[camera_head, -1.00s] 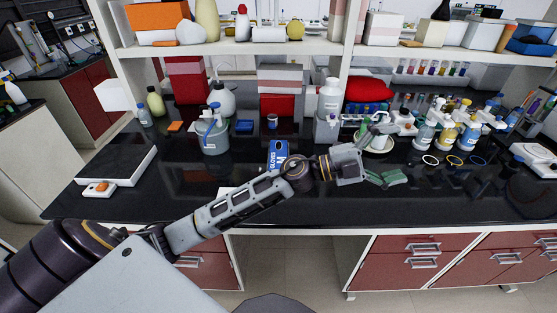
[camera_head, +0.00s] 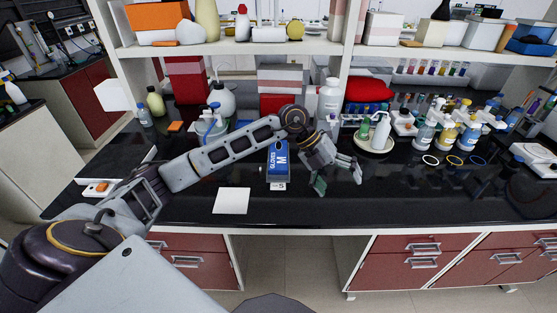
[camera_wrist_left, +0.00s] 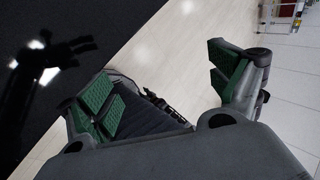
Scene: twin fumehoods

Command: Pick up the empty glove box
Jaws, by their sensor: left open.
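The glove box is a blue carton marked "GLOVES M" (camera_head: 278,160) lying on the black bench top, near the middle of the head view. Whether it is empty cannot be seen. My left gripper (camera_head: 338,181) is just right of the box, apart from it, with its fingers pointing down and to the right over the bench. The fingers are spread with nothing between them. In the left wrist view the open fingers (camera_wrist_left: 170,88) with green pads hang over the bench edge and pale floor, and the box is out of sight. My right gripper is not in view.
A white sheet (camera_head: 232,201) lies left of the box, and a small white tag (camera_head: 278,187) is at its front. Shelves rise behind. The front bench strip is clear.

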